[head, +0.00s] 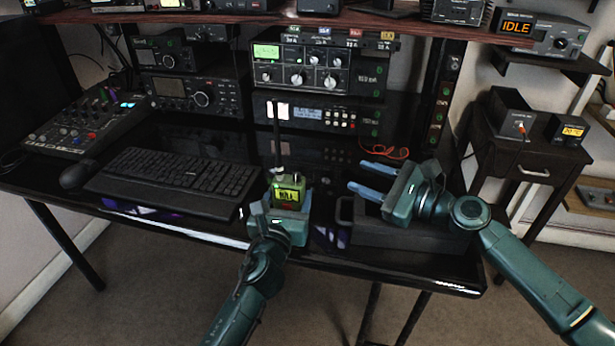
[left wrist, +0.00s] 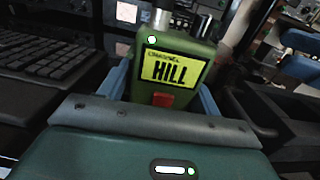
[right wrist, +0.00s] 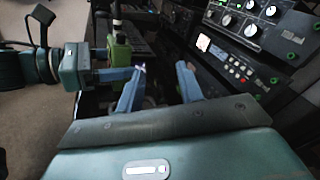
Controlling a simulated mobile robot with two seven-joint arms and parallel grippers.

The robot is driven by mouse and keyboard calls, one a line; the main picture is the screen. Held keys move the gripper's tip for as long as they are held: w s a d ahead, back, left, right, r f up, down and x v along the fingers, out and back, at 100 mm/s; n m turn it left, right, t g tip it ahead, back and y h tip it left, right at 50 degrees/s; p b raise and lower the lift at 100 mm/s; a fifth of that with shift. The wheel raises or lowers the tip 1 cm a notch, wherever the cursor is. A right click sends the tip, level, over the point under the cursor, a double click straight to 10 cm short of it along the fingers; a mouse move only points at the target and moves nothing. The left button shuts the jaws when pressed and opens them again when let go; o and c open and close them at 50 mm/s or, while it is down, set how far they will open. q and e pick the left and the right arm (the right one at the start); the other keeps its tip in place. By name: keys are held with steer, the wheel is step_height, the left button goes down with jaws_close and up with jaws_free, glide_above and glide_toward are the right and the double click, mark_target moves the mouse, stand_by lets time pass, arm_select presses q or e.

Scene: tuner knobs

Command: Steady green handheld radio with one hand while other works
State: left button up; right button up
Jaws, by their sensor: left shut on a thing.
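The green handheld radio (head: 289,187) stands upright at the desk's front, with a black antenna and a yellow screen. My left gripper (head: 286,203) is shut on the radio, one blue finger on each side. My right gripper (head: 357,176) is open and empty, to the right of the radio and above the desk. In the right wrist view the radio (right wrist: 120,48) is left of my open right fingers (right wrist: 161,68).
A black keyboard (head: 172,178) and a mouse (head: 79,174) lie left of the radio. A dark box with a handle (head: 400,237) is under my right gripper. Radio equipment (head: 318,113) lines the back. A red cable (head: 385,153) lies behind my right gripper.

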mark_target(300, 176)
steer(key=s+m+g+y, duration=0.1)
steer(key=s, duration=0.1)
steer(key=s+a+m+g+y, duration=0.1)
steer(key=s, duration=0.1)
steer(key=shift+s+m, duration=0.15)
steer(key=shift+m, duration=0.15)
steer(key=shift+s+a, duration=0.15)
steer(key=shift+a, duration=0.05)
steer(key=x, duration=1.1)
steer(key=shift+a, duration=0.45)
steer(key=shift+c, duration=0.6)
jaws_close()
